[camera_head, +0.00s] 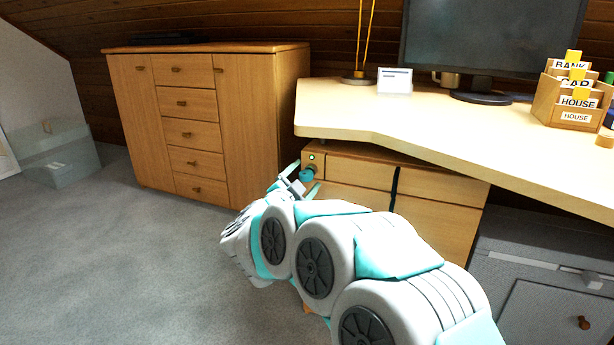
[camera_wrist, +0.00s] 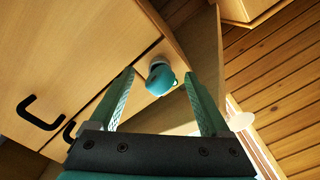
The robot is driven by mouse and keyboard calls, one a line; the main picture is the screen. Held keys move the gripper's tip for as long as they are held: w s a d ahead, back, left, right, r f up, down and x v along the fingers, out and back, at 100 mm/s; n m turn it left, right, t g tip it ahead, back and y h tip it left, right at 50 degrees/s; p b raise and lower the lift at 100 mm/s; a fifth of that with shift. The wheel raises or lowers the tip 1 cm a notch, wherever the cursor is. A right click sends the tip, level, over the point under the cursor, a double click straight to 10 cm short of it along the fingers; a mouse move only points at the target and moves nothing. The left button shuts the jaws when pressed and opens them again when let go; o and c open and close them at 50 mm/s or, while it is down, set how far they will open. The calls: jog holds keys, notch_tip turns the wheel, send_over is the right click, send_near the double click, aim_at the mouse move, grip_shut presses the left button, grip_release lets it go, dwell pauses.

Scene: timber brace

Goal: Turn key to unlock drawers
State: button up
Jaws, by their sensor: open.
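The key has a teal head (camera_head: 306,174) and sits at the upper left corner of the drawer unit (camera_head: 350,172) under the desk. In the wrist view the teal key (camera_wrist: 160,78) stands out from the wooden drawer front, ahead of and between my fingertips. My gripper (camera_head: 300,186) reaches up to the key from the front. In the wrist view my gripper (camera_wrist: 158,85) is open, with one teal finger to each side of the key. I cannot tell whether either finger touches it. The lock behind the key is mostly hidden.
The desk top (camera_head: 420,115) overhangs the drawer unit. A wooden cabinet (camera_head: 190,130) stands to the left. Black drawer handles (camera_wrist: 40,112) show in the wrist view. A grey cabinet (camera_head: 540,270) is at the lower right.

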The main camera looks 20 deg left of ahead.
jog(key=s, duration=0.8)
jog(key=s+d+r+n+g+y+p, duration=0.2)
jog(key=d+r+n+g+y+p, duration=0.1)
jog(key=r+n+g+y+p, duration=0.4)
jog(key=s+d+f+n+g+h+p, duration=0.1)
jog(key=s+d+f+g+h, duration=0.1)
jog(key=s+d, duration=1)
jog(key=s+d+f+n+g+h+p, duration=0.1)
jog(key=s+d+f+g, duration=0.3)
jog(key=s+d, duration=0.7)
jog(key=s+d+f+n+g+h+p, duration=0.1)
jog(key=s+d+g, duration=0.5)
jog(key=s+d, duration=0.6)
jog(key=s+f+h+p, duration=0.1)
jog(key=s+f, duration=0.1)
jog(key=s, duration=0.1)
jog(key=shift+d+f+g+h+p, duration=0.2)
jog(key=shift+d+g+h+p, duration=0.1)
jog(key=shift+g+h, duration=0.1)
